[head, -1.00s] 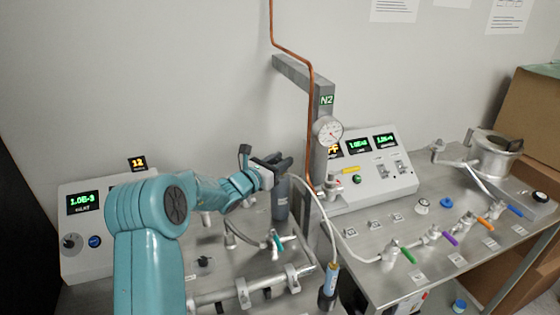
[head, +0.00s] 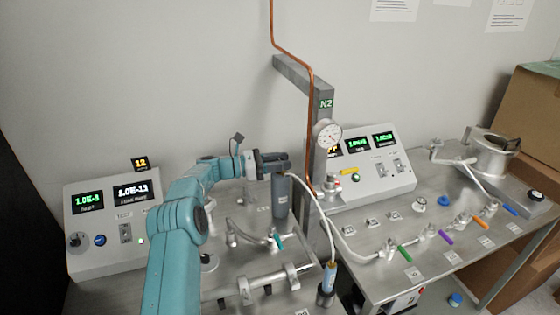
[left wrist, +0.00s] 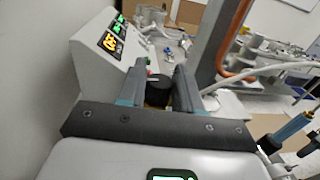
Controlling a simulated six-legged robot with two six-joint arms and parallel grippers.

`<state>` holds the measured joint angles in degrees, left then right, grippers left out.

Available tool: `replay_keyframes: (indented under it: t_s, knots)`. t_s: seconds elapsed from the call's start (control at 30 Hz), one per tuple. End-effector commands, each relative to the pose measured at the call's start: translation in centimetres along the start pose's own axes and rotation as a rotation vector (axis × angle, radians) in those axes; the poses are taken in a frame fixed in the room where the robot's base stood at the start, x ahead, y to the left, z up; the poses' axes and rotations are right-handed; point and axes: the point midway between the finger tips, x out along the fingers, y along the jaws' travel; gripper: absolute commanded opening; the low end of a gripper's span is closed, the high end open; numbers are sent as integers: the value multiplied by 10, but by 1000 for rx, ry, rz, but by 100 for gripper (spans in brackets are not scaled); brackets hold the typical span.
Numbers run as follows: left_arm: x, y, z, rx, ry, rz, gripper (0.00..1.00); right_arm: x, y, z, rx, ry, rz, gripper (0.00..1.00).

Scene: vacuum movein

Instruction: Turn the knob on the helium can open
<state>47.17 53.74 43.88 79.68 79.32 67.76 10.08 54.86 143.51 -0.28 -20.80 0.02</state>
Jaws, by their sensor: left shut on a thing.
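The helium can looks like the dark grey upright cylinder (head: 282,202) in the head view, standing on the left bench beside the grey post. My left gripper (head: 284,164) reaches in level from the left at the can's top. In the left wrist view the black knob (left wrist: 157,92) sits between the two fingers of the left gripper (left wrist: 158,86), which is shut on it. In the head view the gripper hides most of the knob, so I cannot tell its turn angle. My right gripper is not in view.
The grey post (head: 322,150) with a round gauge (head: 327,135) and a copper pipe (head: 309,100) stands just right of the can. A white hose (head: 318,208) runs down to a blue-handled probe (head: 329,278). Pipes and valves (head: 265,284) lie in front.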

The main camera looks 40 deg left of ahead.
Motion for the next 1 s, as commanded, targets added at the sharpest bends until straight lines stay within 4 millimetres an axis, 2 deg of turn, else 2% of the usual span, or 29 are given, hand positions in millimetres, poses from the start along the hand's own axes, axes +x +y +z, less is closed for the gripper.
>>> replay_keyframes:
  t_s: [0.87, 0.9, 0.93, 1.0]
  knots:
    - [0, 1, 4, 6, -6, -68, 4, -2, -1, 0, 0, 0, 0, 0]
    - [0, 1, 4, 6, -6, -68, 40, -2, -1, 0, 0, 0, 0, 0]
    - [0, 1, 4, 6, -6, -68, 50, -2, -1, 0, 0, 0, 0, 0]
    - [0, 1, 3, 5, -5, -68, 52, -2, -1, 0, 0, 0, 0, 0]
